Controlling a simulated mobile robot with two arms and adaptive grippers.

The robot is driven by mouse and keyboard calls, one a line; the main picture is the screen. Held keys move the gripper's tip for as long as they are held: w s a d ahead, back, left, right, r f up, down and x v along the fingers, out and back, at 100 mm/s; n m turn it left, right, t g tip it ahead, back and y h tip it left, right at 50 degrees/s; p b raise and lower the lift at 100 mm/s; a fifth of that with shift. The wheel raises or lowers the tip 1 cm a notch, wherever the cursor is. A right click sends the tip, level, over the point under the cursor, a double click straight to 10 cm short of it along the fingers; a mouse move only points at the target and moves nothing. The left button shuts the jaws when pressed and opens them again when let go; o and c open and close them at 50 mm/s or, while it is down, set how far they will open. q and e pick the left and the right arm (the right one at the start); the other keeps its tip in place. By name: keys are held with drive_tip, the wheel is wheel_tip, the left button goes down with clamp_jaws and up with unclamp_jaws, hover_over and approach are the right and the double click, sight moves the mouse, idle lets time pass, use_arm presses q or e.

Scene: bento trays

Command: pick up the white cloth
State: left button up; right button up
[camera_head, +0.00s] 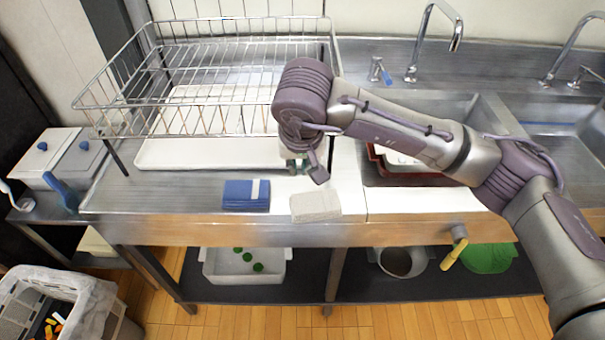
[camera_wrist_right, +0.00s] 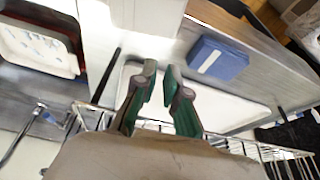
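The white cloth (camera_head: 315,206) is a folded, off-white pad lying flat at the front edge of the counter. It seems to show at the top of the right wrist view (camera_wrist_right: 148,14), cut off by the frame. My right gripper (camera_head: 302,166) is above the counter, behind the cloth and apart from it. In the right wrist view, its green-lined fingers (camera_wrist_right: 161,82) have a narrow gap between the tips and nothing in it. My left gripper is not in view.
A folded blue cloth (camera_head: 246,195) lies left of the white cloth; it also shows in the wrist view (camera_wrist_right: 217,58). A wire rack (camera_head: 215,120) over a white tray (camera_head: 205,154) stands behind. A sink with a red-rimmed tray (camera_head: 410,176) is at the right.

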drive_tip(key=o, duration=0.5)
drive_tip(key=m, duration=0.3)
drive_tip(key=shift+d+r+p, duration=0.2)
drive_tip(key=shift+r+p, duration=0.1)
drive_tip(key=shift+p, duration=0.05)
drive_tip(key=o, duration=0.3)
drive_tip(key=m, duration=0.3)
drive_tip(key=shift+d+r+m, duration=0.1)
drive_tip(key=shift+d+m, duration=0.1)
drive_tip(key=shift+m, duration=0.1)
drive_tip(key=o, duration=0.5)
drive_tip(key=m, duration=0.2)
drive_tip(key=m+p, duration=0.1)
drive_tip(key=m, duration=0.3)
drive_tip(key=shift+w+d+r+g, duration=0.15)
drive_tip(key=shift+d+g, duration=0.2)
drive_tip(key=shift+g, duration=0.05)
drive_tip(key=shift+o, duration=0.9)
drive_tip(key=m, duration=0.3)
drive_tip(key=shift+d+p, duration=0.15)
drive_tip(key=shift+p, duration=0.2)
drive_tip(key=n+g+p, duration=0.3)
drive_tip(key=n+p, duration=0.2)
drive_tip(key=n, duration=3)
hover_over(328, 199)
wheel_tip(328, 199, down, 12)
drive_tip(key=shift+f+p, duration=0.15)
drive_tip(key=shift+p, duration=1.1)
